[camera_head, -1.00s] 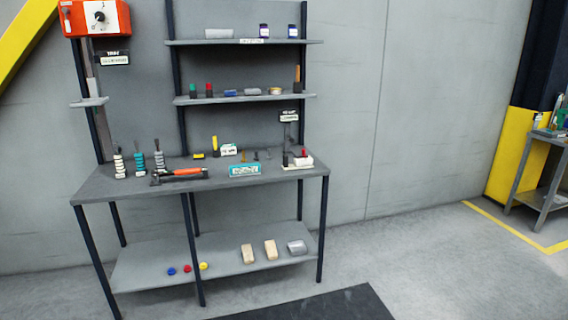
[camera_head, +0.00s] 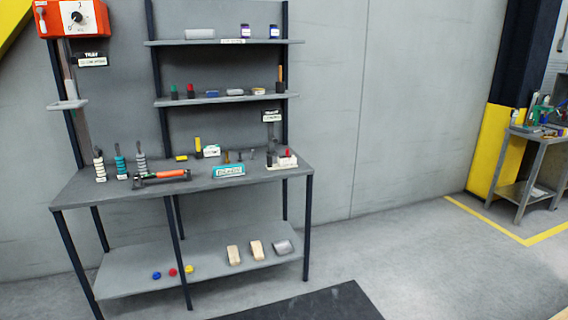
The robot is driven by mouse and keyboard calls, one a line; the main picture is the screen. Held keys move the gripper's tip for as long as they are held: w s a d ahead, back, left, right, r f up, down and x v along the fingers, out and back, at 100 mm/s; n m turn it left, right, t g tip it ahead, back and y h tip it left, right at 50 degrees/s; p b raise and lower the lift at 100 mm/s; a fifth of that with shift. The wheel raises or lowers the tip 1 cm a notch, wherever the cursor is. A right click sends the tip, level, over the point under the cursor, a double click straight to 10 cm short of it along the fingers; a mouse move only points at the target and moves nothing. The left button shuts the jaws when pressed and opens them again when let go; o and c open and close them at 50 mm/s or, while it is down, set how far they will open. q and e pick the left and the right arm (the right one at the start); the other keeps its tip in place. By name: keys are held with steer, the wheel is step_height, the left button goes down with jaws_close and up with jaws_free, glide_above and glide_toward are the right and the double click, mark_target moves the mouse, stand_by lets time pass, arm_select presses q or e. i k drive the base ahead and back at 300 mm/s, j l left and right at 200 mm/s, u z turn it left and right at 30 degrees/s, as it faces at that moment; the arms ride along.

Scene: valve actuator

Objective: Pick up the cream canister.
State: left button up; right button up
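A cream ribbed, upright piece with a dark top (camera_head: 99,166) stands at the left end of the workbench top. A teal one (camera_head: 121,166) and a grey one (camera_head: 141,163) of similar shape stand beside it. On the lower shelf lie two cream rounded blocks, one on the left (camera_head: 233,255) and one on the right (camera_head: 257,250). I cannot tell at this size which cream thing is the canister. Neither of my grippers is in view.
A dark mat (camera_head: 310,303) lies on open floor. Another table (camera_head: 538,137) stands at right.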

mark_target(283, 162)
steer(key=i+l, duration=0.25)
steer(key=i, duration=0.25)
steer(key=i+l, duration=0.25)
steer(key=i, duration=0.3)
steer(key=i+l+u, duration=0.1)
steer(key=i+l, duration=0.15)
steer(key=i, duration=0.25)
